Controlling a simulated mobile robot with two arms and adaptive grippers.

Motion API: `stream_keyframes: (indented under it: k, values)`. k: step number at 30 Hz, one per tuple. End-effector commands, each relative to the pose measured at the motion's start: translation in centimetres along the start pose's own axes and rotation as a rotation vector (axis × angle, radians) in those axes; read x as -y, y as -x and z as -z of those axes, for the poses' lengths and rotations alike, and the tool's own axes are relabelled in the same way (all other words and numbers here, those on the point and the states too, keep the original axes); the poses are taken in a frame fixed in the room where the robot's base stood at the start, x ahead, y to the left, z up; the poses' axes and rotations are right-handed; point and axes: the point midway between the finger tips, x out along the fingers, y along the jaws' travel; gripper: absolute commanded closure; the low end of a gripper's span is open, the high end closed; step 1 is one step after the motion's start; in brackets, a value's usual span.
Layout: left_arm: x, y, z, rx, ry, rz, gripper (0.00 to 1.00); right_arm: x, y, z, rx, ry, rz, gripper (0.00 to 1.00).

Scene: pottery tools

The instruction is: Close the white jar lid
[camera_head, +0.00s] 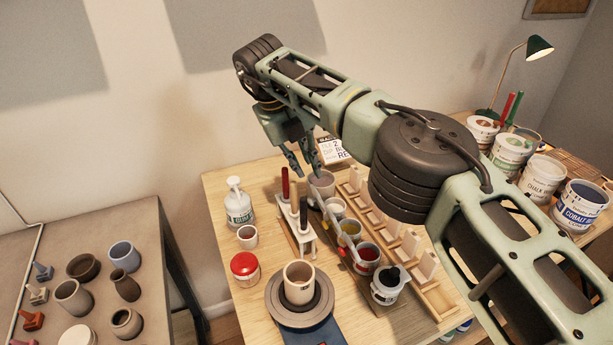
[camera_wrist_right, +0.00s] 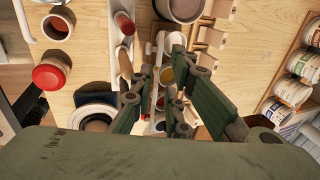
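A small white jar (camera_head: 335,208) stands in a row of colour pots on the wooden table; it also shows in the right wrist view (camera_wrist_right: 175,40), near the fingertips. Its top looks pale, and I cannot clearly make out its lid or whether it is open. My right gripper (camera_head: 303,161) is above the back of the table, pointing down, left of and above the jar in the head view. Its fingers (camera_wrist_right: 160,66) are apart with nothing visible between them but the pots below. My left gripper is not in view.
Left are a tool rack (camera_head: 304,240), pump bottle (camera_head: 238,205) and red-topped jar (camera_head: 245,267). A wooden rack (camera_head: 380,222) lies right.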

Motion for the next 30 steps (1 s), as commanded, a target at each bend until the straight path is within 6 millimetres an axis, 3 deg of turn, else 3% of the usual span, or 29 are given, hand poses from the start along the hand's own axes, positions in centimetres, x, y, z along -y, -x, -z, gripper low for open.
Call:
stream_keyframes:
  k: [5,19,30]
  values:
    - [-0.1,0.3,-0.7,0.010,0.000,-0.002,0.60,-0.1,-0.5,0.0,-0.001,0.002,0.000,0.85]
    - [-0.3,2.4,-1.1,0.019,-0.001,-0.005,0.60,0.0,-7.0,0.0,-0.002,0.001,0.000,0.85]
    - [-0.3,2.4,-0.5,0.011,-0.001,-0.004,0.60,-0.1,-7.8,0.0,0.001,0.001,0.000,0.85]
